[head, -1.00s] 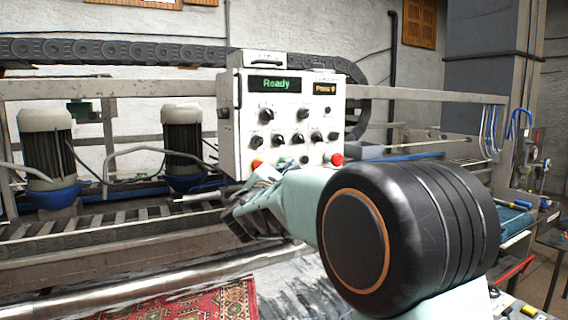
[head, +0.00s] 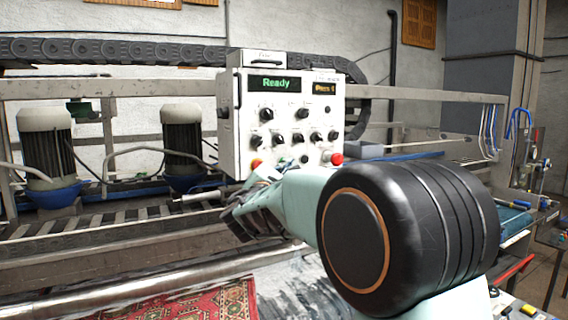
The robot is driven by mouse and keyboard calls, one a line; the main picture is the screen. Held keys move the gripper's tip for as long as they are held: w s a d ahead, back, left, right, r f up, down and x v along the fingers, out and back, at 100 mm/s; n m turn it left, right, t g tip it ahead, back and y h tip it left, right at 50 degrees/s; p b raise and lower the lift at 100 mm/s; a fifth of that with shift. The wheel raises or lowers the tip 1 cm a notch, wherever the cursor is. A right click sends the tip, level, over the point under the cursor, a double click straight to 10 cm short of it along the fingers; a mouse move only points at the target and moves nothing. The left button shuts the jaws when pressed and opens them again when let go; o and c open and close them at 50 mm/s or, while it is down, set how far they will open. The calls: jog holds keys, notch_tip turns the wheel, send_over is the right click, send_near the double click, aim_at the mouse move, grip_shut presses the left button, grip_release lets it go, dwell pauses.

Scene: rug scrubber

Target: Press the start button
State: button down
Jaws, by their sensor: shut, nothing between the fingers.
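The white control panel box (head: 289,118) stands at the centre in the head view. Its green display (head: 275,84) reads "Ready", beside a small amber display (head: 323,88) too blurred to read surely. Below are several black knobs (head: 267,114). An orange-red button (head: 256,163) shows at the lower left and a red button (head: 337,159) at the lower right. I cannot read which control is the start button. My gripper (head: 243,220) is shut and empty, just below the panel's lower left in the picture. My own forearm partly hides it, and contact with the panel cannot be told.
A red patterned rug (head: 205,305) lies on the machine bed at the lower left. Grey motors (head: 181,140) with blue bases stand left of the panel. A metal rail (head: 430,96) and a black cable chain (head: 120,50) run behind. Blue hoses (head: 518,122) hang at the right.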

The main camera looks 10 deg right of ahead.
jog(key=shift+w, duration=0.1)
jog(key=shift+w+a, duration=0.15)
jog(key=shift+w, duration=0.15)
